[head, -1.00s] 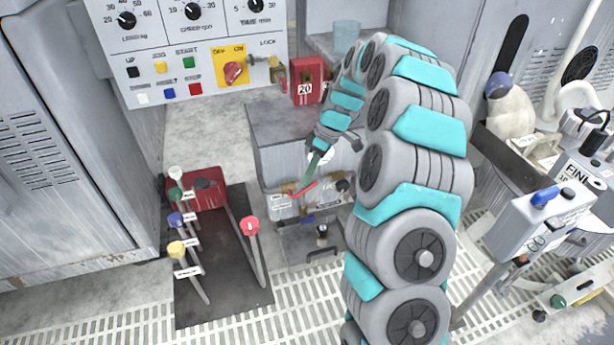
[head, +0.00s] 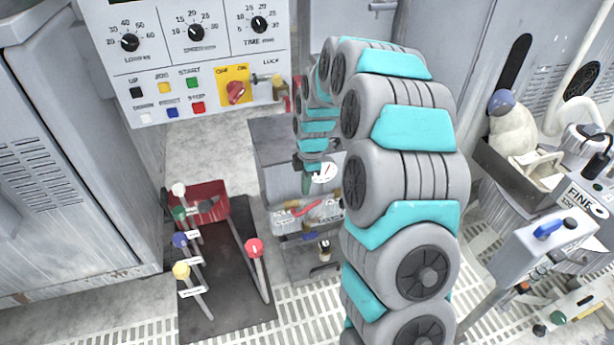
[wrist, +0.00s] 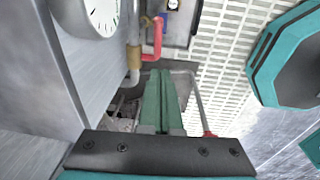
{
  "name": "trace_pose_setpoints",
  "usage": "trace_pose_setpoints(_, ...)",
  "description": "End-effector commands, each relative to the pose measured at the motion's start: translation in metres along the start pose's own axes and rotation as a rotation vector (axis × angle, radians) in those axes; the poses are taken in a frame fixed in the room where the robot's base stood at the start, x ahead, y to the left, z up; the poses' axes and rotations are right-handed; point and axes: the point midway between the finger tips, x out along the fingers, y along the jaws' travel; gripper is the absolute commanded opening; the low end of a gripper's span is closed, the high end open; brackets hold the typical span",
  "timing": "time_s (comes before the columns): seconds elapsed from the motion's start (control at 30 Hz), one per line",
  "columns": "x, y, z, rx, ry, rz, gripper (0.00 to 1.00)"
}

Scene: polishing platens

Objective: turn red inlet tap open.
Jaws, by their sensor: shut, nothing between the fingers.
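The red inlet tap (head: 306,208) is a red lever handle on the pipework low on the front of the grey cabinet. In the head view it lies slanted, its right end a little higher. In the wrist view the red lever (wrist: 157,38) shows bent beside a brass fitting, beyond the fingertips. My gripper (head: 306,190) points down just above the tap in the head view. Its green fingers (wrist: 161,73) are together with nothing between them. A gap shows between fingertips and lever in the wrist view. My arm hides part of the pipework's right side.
A white round gauge (wrist: 103,12) is on the cabinet (head: 285,150) close left of the fingers in the wrist view. A blue handle (wrist: 173,4) lies beyond the tap. A stand of ball-topped levers (head: 225,270) is at left. A control panel (head: 200,60) is behind.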

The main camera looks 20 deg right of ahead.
Motion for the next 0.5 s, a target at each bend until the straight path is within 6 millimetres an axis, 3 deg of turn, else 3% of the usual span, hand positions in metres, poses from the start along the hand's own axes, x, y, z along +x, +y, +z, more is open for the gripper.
trace_pose_setpoints(0.2,0.044,-0.002,0.0,0.001,0.001,-0.006,0.0)
trace_pose_setpoints(0.5,0.068,0.004,0.019,0.002,0.001,-0.001,0.0)
